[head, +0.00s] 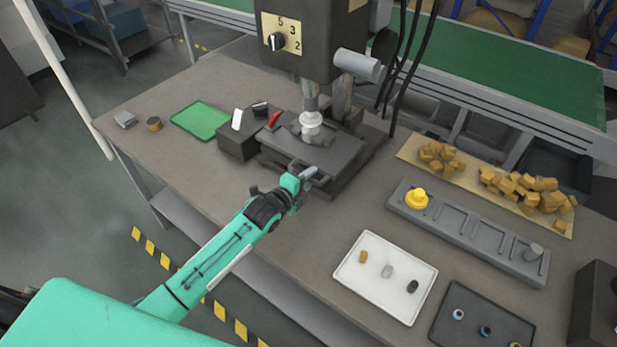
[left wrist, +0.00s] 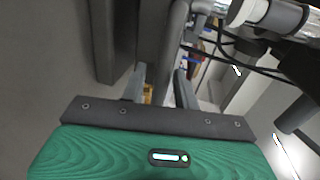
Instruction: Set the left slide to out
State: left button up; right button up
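The machine (head: 325,40) stands at the back of the bench, with a dark slide table (head: 335,150) under its white-tipped spindle (head: 311,122). A dark box (head: 240,143) left of the table carries a white lever (head: 237,119) and a black one (head: 260,108); a red handle (head: 274,118) is beside them. I cannot tell which part is the left slide. My left gripper (head: 306,183) is at the table's front edge, close to a small grey handle (head: 309,172). In the left wrist view its fingers (left wrist: 158,85) are apart, with a grey bar (left wrist: 172,45) between or beyond them; contact is unclear.
A green tray (head: 200,120) lies at the left. At the right are a white tray (head: 350,285) with small parts, a grey slotted rack (head: 460,222) holding a yellow piece (head: 416,199), and a board with wooden blocks (head: 520,190). The front-left bench is clear.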

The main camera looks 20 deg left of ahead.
pick_arm(q)
jog(key=shift+c, duration=0.2)
pick_arm(e)
jog(key=shift+d, duration=0.2)
pick_arm(q)
grip_shut()
pick_arm(e)
jog(key=shift+d, duration=0.2)
